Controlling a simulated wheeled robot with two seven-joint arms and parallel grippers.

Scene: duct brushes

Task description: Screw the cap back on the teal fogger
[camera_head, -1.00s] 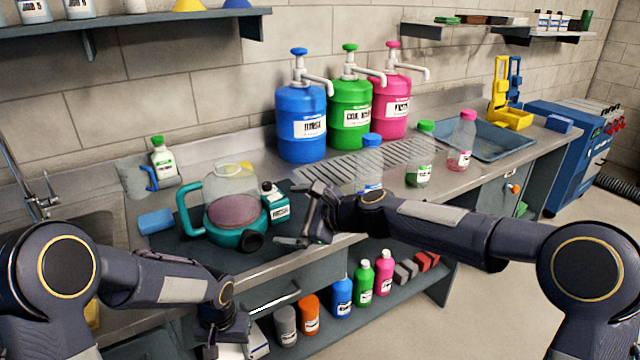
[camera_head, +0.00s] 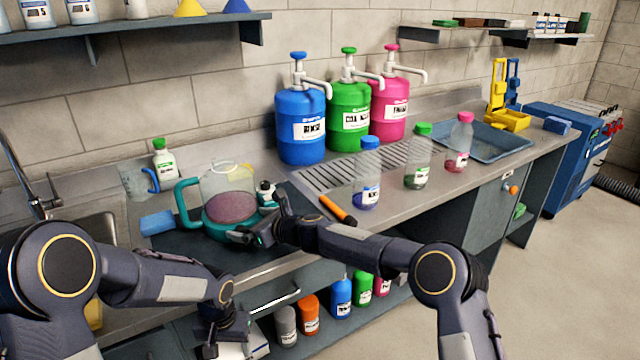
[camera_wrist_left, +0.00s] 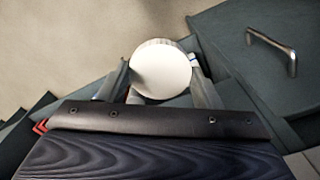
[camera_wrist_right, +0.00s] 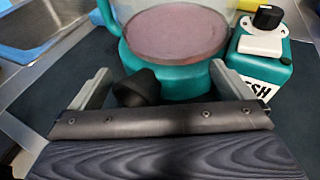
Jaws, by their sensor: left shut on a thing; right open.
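The teal fogger (camera_head: 226,200) stands on the dark mat, with a clear tank above a teal base and a teal handle on its left. Its base (camera_wrist_right: 180,72) and black nozzle (camera_wrist_right: 138,88) show in the right wrist view. My right gripper (camera_head: 250,232) is open in front of the base; the nozzle shows between its spread fingers, and I cannot tell if they touch it. My left gripper (camera_head: 213,347) is low in front of the counter. In the left wrist view it is shut on a white, round cap-like piece (camera_wrist_left: 161,69).
An orange-handled tool (camera_head: 338,208) and clear bottles stand or lie to the right. A drawer handle (camera_wrist_left: 272,50) is near my left gripper.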

